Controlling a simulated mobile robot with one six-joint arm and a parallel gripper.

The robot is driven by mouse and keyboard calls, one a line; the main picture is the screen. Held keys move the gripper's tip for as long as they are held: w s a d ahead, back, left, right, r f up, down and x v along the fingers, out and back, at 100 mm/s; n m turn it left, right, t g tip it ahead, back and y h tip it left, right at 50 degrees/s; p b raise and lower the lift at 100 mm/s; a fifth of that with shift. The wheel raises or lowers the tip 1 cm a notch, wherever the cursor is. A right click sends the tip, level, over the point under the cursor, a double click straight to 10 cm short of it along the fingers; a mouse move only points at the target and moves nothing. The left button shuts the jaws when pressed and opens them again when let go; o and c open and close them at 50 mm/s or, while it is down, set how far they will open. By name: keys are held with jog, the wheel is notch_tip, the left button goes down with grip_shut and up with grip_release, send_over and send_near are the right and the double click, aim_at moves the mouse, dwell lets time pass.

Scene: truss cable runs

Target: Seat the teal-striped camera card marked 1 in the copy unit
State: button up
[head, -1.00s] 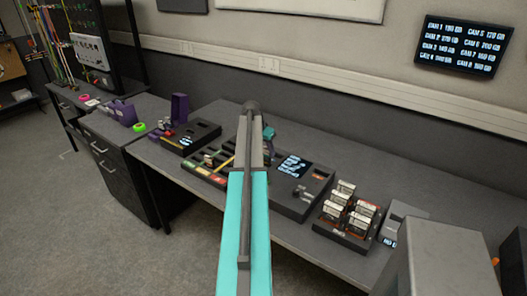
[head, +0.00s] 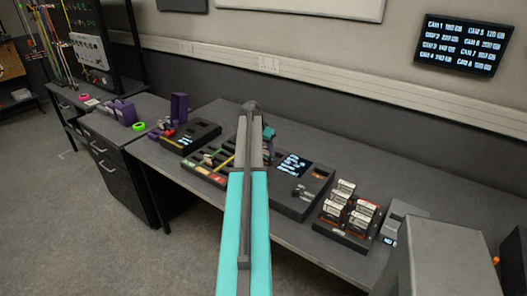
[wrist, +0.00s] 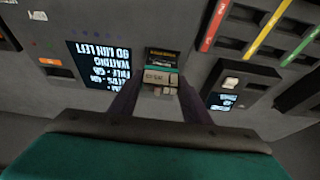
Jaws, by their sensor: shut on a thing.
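My gripper (wrist: 160,98) is shut on a small card (wrist: 159,77) with a pale label, seen between the fingers in the wrist view. The copy unit (head: 290,196) is a dark box on the bench with a lit screen. In the wrist view the copy unit's screen (wrist: 95,65) shows upside-down text just left of my gripper, and an orange-marked slot (wrist: 55,62) lies further left. My gripper is over the unit's right part in that view. The card's lower end is hidden, so I cannot tell whether it touches a slot.
A tray with coloured strips (head: 208,164) stands left of the copy unit, partly behind my arm. A rack of several cards (head: 345,215) stands to its right. A dark box with a small screen (head: 190,137) is further left. The bench behind is clear.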

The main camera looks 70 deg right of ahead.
jog(key=shift+f+b, duration=0.8)
jog(key=shift+f, duration=0.65)
dwell(2.1)
jog(key=o, duration=1.5)
jog(key=shift+c, duration=0.2)
jog(key=shift+s, duration=0.1)
jog(key=shift+r, duration=0.1)
jog(key=shift+r+p, duration=1.6)
jog(key=shift+r, duration=2.1)
